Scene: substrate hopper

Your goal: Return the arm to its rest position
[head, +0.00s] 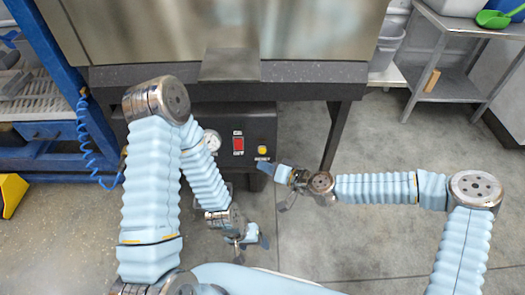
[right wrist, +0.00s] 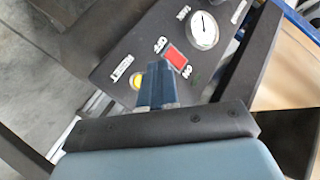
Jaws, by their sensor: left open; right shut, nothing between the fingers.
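My right gripper (head: 266,168) is shut and empty. In the head view its blue fingers point left, just below the yellow reset button (head: 262,150) on the dark control panel (head: 222,118). In the right wrist view the shut fingers (right wrist: 157,85) partly cover the yellow button (right wrist: 136,82); I cannot tell whether they touch it. My right arm (head: 375,188) reaches in from the right, bent at the elbow. My left gripper (head: 252,240) is open and empty, hanging low in front of the hopper, below the panel. My left arm (head: 150,190) is folded above it.
The panel also carries a red on/off switch (head: 238,145) and a round gauge (head: 212,140). The steel hopper (head: 310,30) stands on a dark frame with a leg (head: 335,135) beside my right gripper. A blue rack (head: 60,70) is left, a metal shelf (head: 455,80) right. Floor between is clear.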

